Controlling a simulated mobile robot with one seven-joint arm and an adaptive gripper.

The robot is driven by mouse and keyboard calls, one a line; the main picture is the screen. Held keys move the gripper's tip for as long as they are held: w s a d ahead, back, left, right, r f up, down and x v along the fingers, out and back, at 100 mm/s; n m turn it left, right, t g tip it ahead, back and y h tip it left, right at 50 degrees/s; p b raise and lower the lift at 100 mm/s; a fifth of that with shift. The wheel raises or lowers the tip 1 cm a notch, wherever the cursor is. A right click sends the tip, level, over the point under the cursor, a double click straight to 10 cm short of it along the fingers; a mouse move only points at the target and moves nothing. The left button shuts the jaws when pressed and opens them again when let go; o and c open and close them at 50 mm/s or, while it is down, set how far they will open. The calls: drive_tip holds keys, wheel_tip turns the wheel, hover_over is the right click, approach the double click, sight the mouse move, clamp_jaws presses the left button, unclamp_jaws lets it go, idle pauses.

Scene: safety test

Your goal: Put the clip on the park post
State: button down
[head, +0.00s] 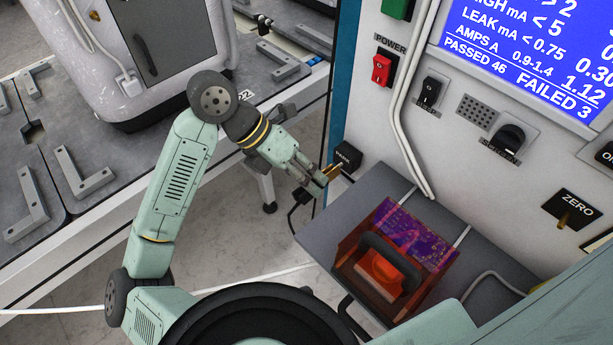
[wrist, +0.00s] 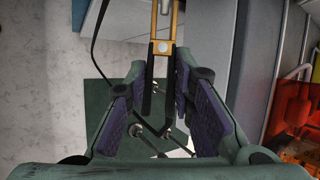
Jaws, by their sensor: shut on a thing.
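My gripper (head: 318,181) reaches beside the front of the test cabinet. It is shut on the clip, a brass-yellow piece (head: 333,172) with dark legs that shows between the purple finger pads in the wrist view (wrist: 162,47). The clip points away from my fingers, close to a small black labelled block (head: 346,156) on the cabinet's lower left. I take that block for the park post's place, but its lettering is too small to read surely. A pale metal piece (wrist: 164,8) shows between the clip's prongs at the top edge. I cannot tell whether it is the post.
A grey shelf (head: 330,215) below the block carries an orange see-through box (head: 378,270) with a black handle. A black cable (head: 291,218) hangs beside my gripper. A red power switch (head: 382,69) and a ZERO block (head: 574,205) are on the cabinet.

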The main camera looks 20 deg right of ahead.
drive_tip(key=shift+w+d+b, duration=0.15)
drive_tip(key=shift+d+b, duration=0.2)
drive_tip(key=shift+d, duration=0.05)
drive_tip(key=shift+d, duration=0.2)
drive_tip(key=shift+b, duration=0.55)
idle(0.4)
drive_tip(key=c, duration=1.3)
unclamp_jaws()
drive_tip(key=shift+w+a+r, duration=0.1)
drive_tip(key=v, duration=1.1)
drive_tip(key=shift+a+r, duration=0.2)
drive_tip(key=shift+r, duration=0.15)
